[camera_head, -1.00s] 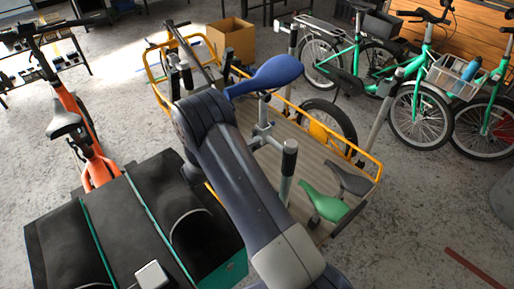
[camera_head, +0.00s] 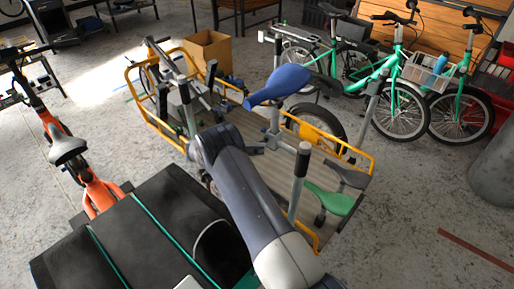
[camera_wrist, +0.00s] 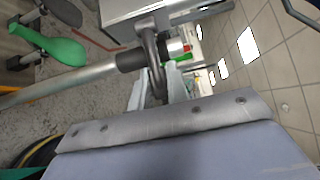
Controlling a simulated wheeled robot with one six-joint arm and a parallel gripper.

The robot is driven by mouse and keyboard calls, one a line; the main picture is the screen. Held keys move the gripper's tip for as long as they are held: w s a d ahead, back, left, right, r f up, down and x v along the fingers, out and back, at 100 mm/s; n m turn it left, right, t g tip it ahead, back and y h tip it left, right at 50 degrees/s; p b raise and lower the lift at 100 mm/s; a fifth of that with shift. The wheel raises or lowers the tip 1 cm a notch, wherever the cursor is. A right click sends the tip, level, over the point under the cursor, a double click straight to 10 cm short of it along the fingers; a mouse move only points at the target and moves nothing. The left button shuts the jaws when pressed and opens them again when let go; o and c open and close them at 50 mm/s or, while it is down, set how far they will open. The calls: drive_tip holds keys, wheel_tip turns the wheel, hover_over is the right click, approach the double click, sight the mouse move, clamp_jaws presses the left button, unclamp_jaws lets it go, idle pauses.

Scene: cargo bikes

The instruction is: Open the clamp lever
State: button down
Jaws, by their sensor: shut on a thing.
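In the wrist view a dark curved clamp lever (camera_wrist: 151,45) sits beside a dark collar (camera_wrist: 130,60) on a bare metal post (camera_wrist: 70,82). My gripper (camera_wrist: 156,90) has its two pale fingers on either side of the lever's lower end and is shut on it. The lever's tip is partly hidden between the fingers. In the head view my arm reaches toward the cargo bike's wooden bed (camera_head: 238,118), and the gripper and lever are hidden there. A blue saddle (camera_head: 280,84) stands on a post above the bed.
A green saddle (camera_head: 330,199) and a dark saddle (camera_head: 345,173) are at the bed's right end, near an upright black-topped post (camera_head: 299,175). A yellow rail (camera_head: 330,142) edges the bed. An orange bike (camera_head: 90,180) stands left.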

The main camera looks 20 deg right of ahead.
drive_tip(key=shift+w+a+f+m+g, duration=0.15)
drive_tip(key=shift+m+g, duration=0.15)
drive_tip(key=shift+g, duration=0.2)
drive_tip(key=c, duration=1.4)
unclamp_jaws()
drive_tip(key=shift+o, duration=0.2)
drive_tip(key=shift+r+p, duration=0.25)
drive_tip(key=shift+p, duration=0.1)
